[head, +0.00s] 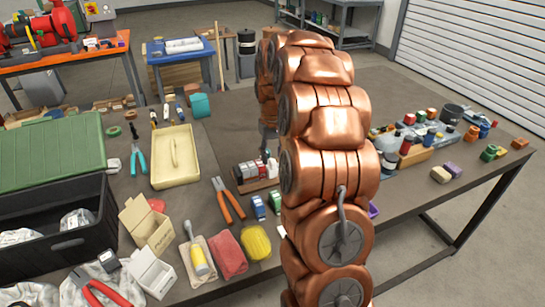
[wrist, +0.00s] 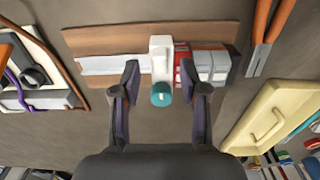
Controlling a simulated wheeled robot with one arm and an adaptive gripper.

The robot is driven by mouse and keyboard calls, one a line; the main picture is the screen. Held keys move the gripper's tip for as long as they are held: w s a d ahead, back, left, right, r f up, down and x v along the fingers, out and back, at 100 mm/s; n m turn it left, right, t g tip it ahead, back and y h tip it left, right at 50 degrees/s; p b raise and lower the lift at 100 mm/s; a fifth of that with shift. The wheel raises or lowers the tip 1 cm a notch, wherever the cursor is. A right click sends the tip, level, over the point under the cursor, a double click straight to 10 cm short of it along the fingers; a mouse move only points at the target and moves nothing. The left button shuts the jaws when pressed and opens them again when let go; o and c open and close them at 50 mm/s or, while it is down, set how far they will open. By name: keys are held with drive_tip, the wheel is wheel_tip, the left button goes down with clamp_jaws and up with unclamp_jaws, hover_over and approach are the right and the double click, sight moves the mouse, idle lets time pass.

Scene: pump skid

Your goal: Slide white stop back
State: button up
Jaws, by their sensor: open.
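The white stop (wrist: 160,50) sits on a pale metal rail (wrist: 105,64) on a wooden board (wrist: 110,40) in the wrist view. A teal round knob (wrist: 161,95) is at its near end. My gripper (wrist: 165,80) is open, with one dark finger on each side of the stop and knob. No clear contact shows. A red block (wrist: 183,64) and several pale grey blocks (wrist: 206,64) stand right of the stop, close against it. The rail to its left is bare. In the head view, my copper arm hides much of the board (head: 262,184) and my gripper.
In the wrist view, orange-handled pliers (wrist: 264,40) lie at upper right and a cream tray (wrist: 272,115) at right. A white-framed item with cables (wrist: 35,75) lies at left. In the head view, the tray (head: 160,181) and pliers (head: 228,200) lie left of my arm.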

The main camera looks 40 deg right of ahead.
drive_tip(key=shift+f, duration=0.85)
clamp_jaws()
